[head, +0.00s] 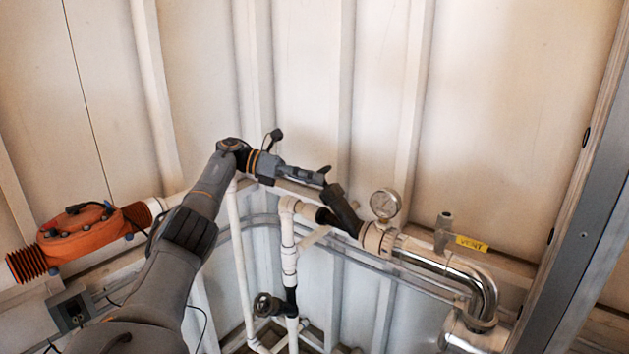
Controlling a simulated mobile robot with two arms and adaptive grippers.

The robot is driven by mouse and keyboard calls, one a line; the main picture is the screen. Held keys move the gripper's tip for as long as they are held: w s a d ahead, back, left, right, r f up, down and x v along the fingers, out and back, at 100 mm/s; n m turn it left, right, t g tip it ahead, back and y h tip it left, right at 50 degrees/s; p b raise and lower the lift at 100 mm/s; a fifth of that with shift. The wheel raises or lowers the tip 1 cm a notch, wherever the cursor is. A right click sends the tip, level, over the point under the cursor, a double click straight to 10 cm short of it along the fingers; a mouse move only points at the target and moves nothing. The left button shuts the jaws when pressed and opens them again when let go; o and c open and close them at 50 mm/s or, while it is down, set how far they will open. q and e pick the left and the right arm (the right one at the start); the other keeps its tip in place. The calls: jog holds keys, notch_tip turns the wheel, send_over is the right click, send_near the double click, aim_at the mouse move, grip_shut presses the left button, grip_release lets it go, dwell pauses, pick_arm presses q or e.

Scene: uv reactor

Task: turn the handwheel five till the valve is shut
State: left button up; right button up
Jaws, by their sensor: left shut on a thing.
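My left gripper (318,178) reaches in from the left and is shut at the upper end of a black slanted valve (342,208). This valve sits in the pipe run between a white elbow and the pressure gauge. The handwheel there is mostly hidden by the fingers, and I cannot read its number or tell how far the valve is shut. A second, dark handwheel (265,305) stands apart, lower down on a vertical pipe. My right gripper is not in view.
A round pressure gauge (385,203) stands just right of the valve. A shiny metal pipe (440,265) bends down at the right, near a yellow tag (471,243). An orange unit (85,233) is at the left. Ribbed wall panels stand close behind the pipes.

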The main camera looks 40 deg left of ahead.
pick_arm(q)
jog(key=shift+f, duration=0.1)
dwell(0.5)
jog(key=o, duration=1.1)
jog(key=shift+r, duration=0.2)
notch_tip(320, 180, up, 10)
jog(key=shift+f, duration=0.2)
